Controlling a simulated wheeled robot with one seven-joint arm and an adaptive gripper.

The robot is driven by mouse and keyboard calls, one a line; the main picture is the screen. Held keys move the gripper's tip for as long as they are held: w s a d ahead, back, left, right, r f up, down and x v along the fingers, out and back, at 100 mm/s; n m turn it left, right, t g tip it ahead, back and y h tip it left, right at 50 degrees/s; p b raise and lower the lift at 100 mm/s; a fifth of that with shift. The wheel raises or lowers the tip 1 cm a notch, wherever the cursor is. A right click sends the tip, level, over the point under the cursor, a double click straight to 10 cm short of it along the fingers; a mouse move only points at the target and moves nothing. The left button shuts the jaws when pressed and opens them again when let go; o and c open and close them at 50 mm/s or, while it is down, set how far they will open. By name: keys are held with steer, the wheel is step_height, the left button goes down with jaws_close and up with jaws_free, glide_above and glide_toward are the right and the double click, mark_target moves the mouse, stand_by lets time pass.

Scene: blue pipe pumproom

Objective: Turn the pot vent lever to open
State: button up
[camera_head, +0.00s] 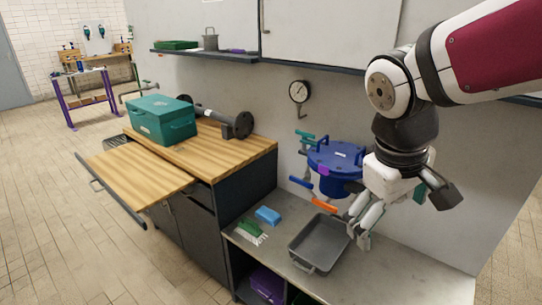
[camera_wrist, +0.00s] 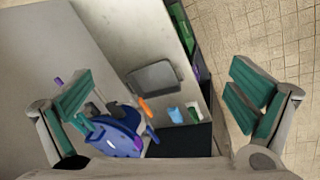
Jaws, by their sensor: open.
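The blue lidded pot (camera_head: 337,158) stands against the wall at the back of the grey counter, left of my gripper. An orange lever (camera_head: 324,205) sticks out low at its front. A purple-blue lever (camera_head: 300,182) is at its left, and a teal handle (camera_head: 304,136) is at its upper left. I cannot tell which is the vent lever. My gripper (camera_head: 362,222) is open and empty, above the counter and right of the pot. In the wrist view, the pot (camera_wrist: 118,138) shows beside the left finger, partly hidden, with the orange lever (camera_wrist: 145,107) beyond it.
A grey tray (camera_head: 318,243) lies on the counter below my gripper. A blue sponge (camera_head: 268,215) and a green brush (camera_head: 250,229) lie left of it. A gauge (camera_head: 299,91) is on the wall. A wooden bench (camera_head: 205,150) with a teal toolbox (camera_head: 160,119) stands further left.

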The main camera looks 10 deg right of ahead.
steer(key=w+d+f+n+g+h, duration=0.15)
steer(key=w+f+n+h, duration=0.3)
steer(key=w, duration=0.75)
steer(key=n+t+h+p, duration=0.2)
steer(key=n+t+h, duration=0.4)
steer(key=n+t, duration=1)
glide_toward(300, 182)
steer(key=w+d+n+g, duration=0.1)
steer(key=w+d, duration=0.1)
steer(key=w+d+r+n+g, duration=0.1)
steer(key=w+d, duration=0.1)
steer(key=w, duration=0.1)
steer(key=w+d+r+n+g, duration=0.1)
steer(key=w+d, duration=0.1)
steer(key=w, duration=0.1)
steer(key=shift+d+r+y, duration=0.2)
steer(key=shift+d+y, duration=0.05)
steer(key=shift+d, duration=0.05)
steer(key=c, duration=1.1)
